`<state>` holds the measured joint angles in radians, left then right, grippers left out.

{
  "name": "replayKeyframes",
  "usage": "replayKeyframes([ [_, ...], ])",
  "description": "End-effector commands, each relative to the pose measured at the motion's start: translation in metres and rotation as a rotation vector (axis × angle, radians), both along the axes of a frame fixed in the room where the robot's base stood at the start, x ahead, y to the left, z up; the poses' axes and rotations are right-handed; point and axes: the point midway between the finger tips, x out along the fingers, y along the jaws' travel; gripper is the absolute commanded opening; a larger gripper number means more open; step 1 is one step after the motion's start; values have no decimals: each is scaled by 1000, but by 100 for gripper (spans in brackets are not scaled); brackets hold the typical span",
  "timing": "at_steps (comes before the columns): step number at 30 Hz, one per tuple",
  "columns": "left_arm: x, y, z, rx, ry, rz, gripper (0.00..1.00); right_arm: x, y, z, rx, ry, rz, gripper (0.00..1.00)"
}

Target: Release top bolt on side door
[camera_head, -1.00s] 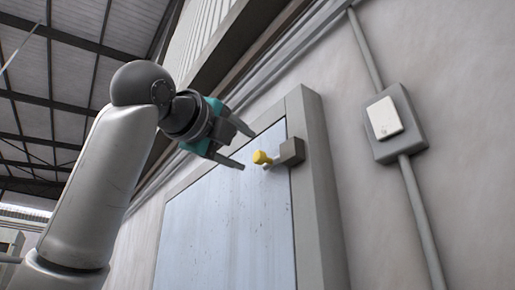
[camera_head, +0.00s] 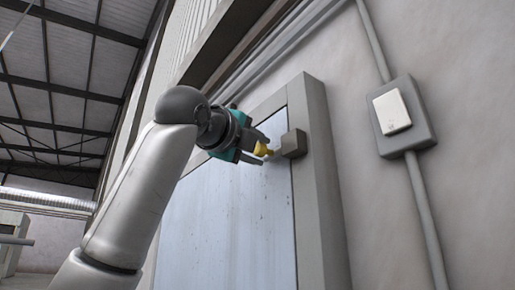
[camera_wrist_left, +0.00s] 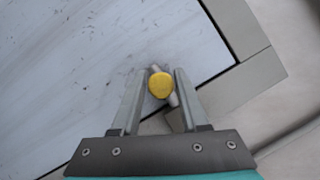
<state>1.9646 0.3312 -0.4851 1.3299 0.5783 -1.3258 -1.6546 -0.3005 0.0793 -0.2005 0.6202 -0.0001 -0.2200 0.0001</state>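The top bolt's yellow knob (camera_head: 261,149) sits near the upper right corner of the pale side door (camera_head: 235,215), beside a grey catch block (camera_head: 293,143) on the frame. My left gripper (camera_head: 258,150) is at the knob, its fingers to either side. In the left wrist view the yellow knob (camera_wrist_left: 160,85) lies between the two open fingertips (camera_wrist_left: 160,80), with small gaps showing, and a metal rod runs behind it. The bolt's far end is partly hidden by the knob and a finger. My right gripper is not in view.
A grey door frame (camera_head: 325,190) stands proud along the door's right edge. A grey switch box (camera_head: 402,115) with a white plate and a conduit (camera_head: 428,215) are on the wall to the right. The wall between frame and box is clear.

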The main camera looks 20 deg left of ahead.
Motion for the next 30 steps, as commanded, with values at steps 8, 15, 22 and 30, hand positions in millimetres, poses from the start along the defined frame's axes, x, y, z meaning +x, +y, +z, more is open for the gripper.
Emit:
replayKeyframes([
  [8,0,0,0,0,0,0,11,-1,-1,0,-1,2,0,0],
  [15,0,0,0,0,1,0,0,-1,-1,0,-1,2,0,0],
  [22,0,0,0,0,1,0,0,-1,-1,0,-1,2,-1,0],
  [30,0,1,0,0,2,1,0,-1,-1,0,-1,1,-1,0],
])
